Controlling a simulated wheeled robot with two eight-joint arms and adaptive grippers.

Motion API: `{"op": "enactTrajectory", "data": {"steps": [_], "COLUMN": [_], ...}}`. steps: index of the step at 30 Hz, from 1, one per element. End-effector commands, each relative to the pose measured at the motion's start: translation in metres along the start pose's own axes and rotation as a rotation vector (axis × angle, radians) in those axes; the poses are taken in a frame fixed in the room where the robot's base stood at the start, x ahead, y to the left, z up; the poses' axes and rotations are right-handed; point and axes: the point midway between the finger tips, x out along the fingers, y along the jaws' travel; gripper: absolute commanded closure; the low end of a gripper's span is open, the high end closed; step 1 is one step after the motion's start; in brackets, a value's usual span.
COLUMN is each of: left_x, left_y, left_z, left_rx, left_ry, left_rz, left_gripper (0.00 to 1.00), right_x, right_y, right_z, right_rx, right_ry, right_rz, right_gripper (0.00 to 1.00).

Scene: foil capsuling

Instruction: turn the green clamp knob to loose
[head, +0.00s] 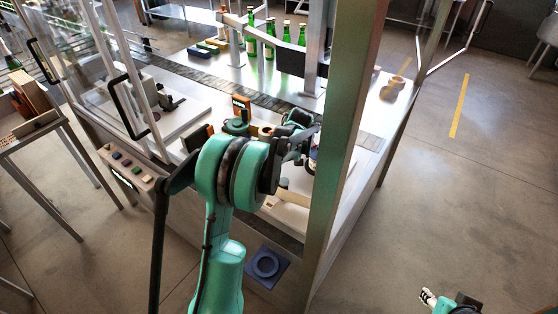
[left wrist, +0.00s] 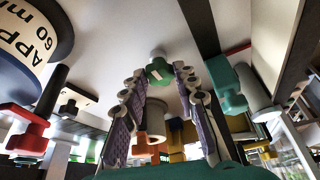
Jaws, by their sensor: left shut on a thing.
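The green clamp knob (left wrist: 159,71) shows in the left wrist view on a pale stem, between the two fingertips of my left gripper (left wrist: 160,76). The purple-padded fingers close in on it from both sides. In the head view my left gripper (head: 300,130) is over the machine's bench, partly hidden by its own arm and beside a metal post; I cannot make out the knob there. My right gripper (head: 427,298) is at the bottom right of the head view, over bare floor and far from the bench. It is too small to tell its opening.
A thick metal post (head: 338,150) stands close to the right of my left arm. A labelled round part (left wrist: 30,55) and a teal part (left wrist: 225,85) flank the fingers in the wrist view. Green bottles (head: 269,40) stand at the back. A button panel (head: 130,168) is at the left.

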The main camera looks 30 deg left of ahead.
Motion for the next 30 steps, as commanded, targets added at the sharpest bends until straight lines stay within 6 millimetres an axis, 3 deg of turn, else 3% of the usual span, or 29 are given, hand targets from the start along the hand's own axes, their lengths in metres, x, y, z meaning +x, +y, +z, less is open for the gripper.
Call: {"op": "enactTrajectory", "data": {"steps": [15, 16, 18, 30], "left_x": [0.0, 0.0, 0.0, -0.009], "left_y": [0.0003, 0.0003, 0.0003, 0.0003], "left_z": [0.0005, 0.0005, 0.0004, 0.0002], "left_rx": [-0.017, -0.017, -0.016, -0.015], "left_ry": [-0.001, -0.001, -0.001, -0.001], "left_rz": [-0.006, -0.006, -0.006, -0.006], "left_gripper": [1.0, 0.63, 0.5, 0.5], "right_x": [0.0001, 0.0002, 0.0002, 0.0001], "right_y": [0.0, 0.0, 0.0, 0.0], "right_z": [0.0001, 0.0001, 0.0001, 0.0001], "right_rx": [0.0, 0.0, 0.0, 0.0], "right_ry": [0.0, 0.0, 0.0, 0.0], "right_rz": [0.0, 0.0, 0.0, 0.0], "right_gripper": [0.6, 0.6, 0.6, 0.6]}}
